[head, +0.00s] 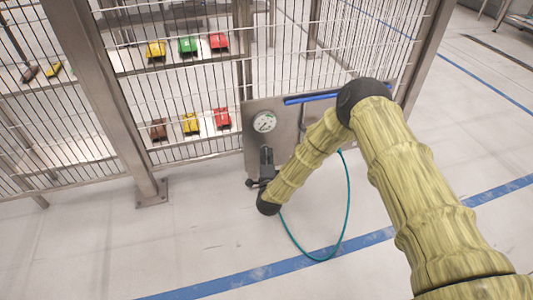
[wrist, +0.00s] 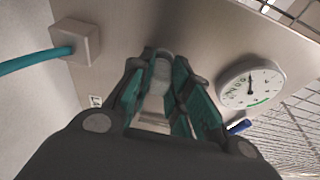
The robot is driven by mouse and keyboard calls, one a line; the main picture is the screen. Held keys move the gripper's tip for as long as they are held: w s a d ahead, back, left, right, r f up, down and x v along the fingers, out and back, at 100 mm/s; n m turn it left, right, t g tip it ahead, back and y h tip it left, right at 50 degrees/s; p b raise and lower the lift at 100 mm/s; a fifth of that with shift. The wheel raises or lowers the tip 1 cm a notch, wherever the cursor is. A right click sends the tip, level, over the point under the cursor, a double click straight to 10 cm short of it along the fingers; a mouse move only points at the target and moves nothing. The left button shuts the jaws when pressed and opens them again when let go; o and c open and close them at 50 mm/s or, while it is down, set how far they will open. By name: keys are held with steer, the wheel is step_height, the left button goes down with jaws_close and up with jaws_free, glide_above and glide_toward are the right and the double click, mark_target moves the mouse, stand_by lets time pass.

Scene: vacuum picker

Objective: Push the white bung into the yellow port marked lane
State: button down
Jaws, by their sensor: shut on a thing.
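My gripper (wrist: 163,68) has its teal-padded fingers shut on a pale, whitish piece, which looks like the white bung (wrist: 159,78). The fingers hide much of it. The fingertips point at the grey metal panel (wrist: 190,30); I cannot tell whether the bung touches it. In the head view my gripper (head: 266,158) is in front of the same panel (head: 228,145), below the gauge, and the bung cannot be made out.
A round gauge (wrist: 250,88) sits on the panel, right of the fingers. A grey box (wrist: 76,42) with a teal hose (wrist: 30,60) is at left. A blue bar (head: 310,97) tops the panel. The hose (head: 347,200) loops near the floor.

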steer(key=shift+s, duration=0.15)
steer(key=shift+s+d+p, duration=0.25)
steer(key=shift+s+p, duration=0.15)
steer(key=shift+s, duration=0.3)
steer(key=shift+s+d+p, duration=0.25)
steer(key=shift+s+p, duration=0.2)
steer(key=shift+s, duration=0.25)
steer(key=shift+s+d+p, duration=0.25)
steer(key=shift+s+p, duration=0.15)
steer(key=shift+s, duration=0.3)
